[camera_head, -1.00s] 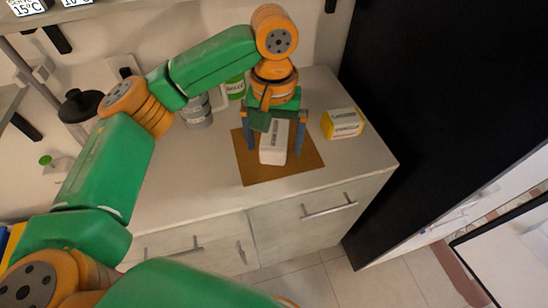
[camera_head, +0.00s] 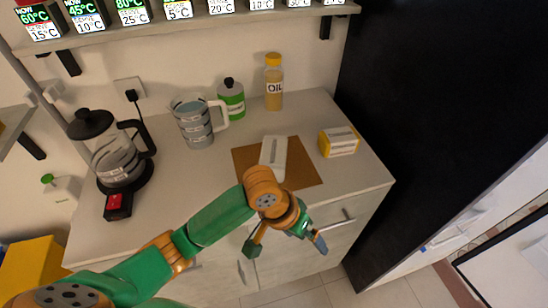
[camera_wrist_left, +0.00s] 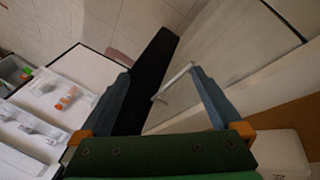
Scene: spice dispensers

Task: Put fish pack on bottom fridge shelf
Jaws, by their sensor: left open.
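A white pack (camera_head: 272,156), which looks like the fish pack, lies on a brown mat (camera_head: 300,170) on the counter, its lower end partly hidden by my left wrist. Its white edge also shows at the lower right in the left wrist view (camera_wrist_left: 281,152). My left gripper (camera_head: 308,236) is open and empty, in front of the counter's front edge, apart from the pack. Its two blue fingers are spread wide in the left wrist view (camera_wrist_left: 160,92). A tall black fridge side (camera_head: 425,90) stands right of the counter. White shelving with small items (camera_wrist_left: 55,105) shows left in the wrist view.
A yellow and white box (camera_head: 339,142) stands right of the mat. An oil bottle (camera_head: 273,85), a green bottle (camera_head: 231,100), a grey jug (camera_head: 194,124) and a kettle (camera_head: 115,160) stand farther back or left. A drawer handle (camera_head: 335,220) juts out near the gripper.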

